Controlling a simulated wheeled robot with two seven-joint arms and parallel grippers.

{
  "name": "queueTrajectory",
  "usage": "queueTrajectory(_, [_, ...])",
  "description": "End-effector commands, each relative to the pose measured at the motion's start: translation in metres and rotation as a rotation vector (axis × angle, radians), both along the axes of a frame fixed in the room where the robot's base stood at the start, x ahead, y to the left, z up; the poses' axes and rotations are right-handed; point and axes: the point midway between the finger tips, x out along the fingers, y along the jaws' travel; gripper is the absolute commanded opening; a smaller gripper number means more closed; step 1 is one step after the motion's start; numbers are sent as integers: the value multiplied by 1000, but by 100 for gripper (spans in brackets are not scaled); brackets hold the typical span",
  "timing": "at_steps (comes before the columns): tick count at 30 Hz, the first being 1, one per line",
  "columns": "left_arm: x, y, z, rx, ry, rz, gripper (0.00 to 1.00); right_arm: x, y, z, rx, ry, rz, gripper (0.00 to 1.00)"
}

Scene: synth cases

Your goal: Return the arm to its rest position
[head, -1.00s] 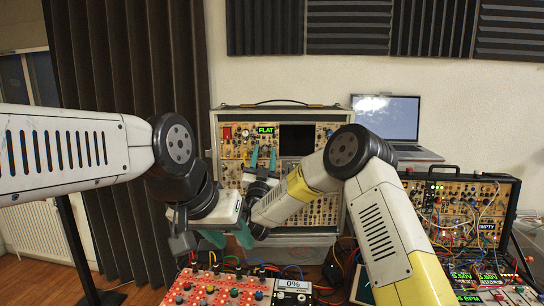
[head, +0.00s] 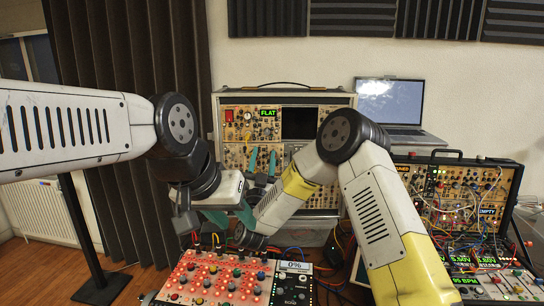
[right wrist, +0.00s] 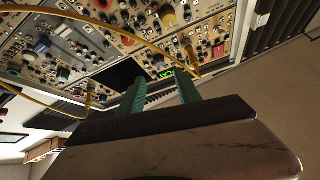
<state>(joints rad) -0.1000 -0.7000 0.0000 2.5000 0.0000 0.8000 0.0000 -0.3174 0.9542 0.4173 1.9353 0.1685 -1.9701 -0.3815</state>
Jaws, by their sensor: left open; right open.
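My left gripper (head: 231,219) is open, its teal fingers low in front of the rack, above the back of the red panel. Nothing shows between them. My right gripper (head: 262,160) is open, with its teal fingers pointing up in front of the modular rack (head: 238,155). In the right wrist view its two fingers (right wrist: 160,92) stand apart and empty, with rack panels and a green display beyond. The right arm is bent at its dark elbow, and its forearm covers part of the rack. I cannot tell how close the fingers are to the panels.
A red knobbed panel (head: 216,279) and a small box reading 0% (head: 293,281) lie below the grippers. A cabled synth case (head: 465,195) stands right, in front of a laptop (head: 389,110). A black stand (head: 84,240) is at left. Loose cables run near the middle.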

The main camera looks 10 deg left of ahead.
Motion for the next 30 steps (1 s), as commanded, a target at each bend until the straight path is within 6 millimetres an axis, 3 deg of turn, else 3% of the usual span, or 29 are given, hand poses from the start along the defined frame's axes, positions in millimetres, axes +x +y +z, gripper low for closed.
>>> queueTrajectory(5, [0, 0, 0, 0, 0, 0, 42, 5, -1, 11, -14, 14, 24, 40])
queueTrajectory(12, [0, 0, 0, 0, 0, 0, 42, 24, -8, 57, -130, 150, 160, 40])
queueTrajectory(17, [0, 0, 0, 0, 0, 0, 42, 23, -25, 79, -223, 290, 237, 40])
queueTrajectory(23, [0, 0, 0, 0, 0, 0, 42, 2, -64, 90, -321, 494, 287, 40])
queueTrajectory(30, [0, 0, 0, 0, 0, 0, 42, -52, -130, 83, -389, 774, 296, 40])
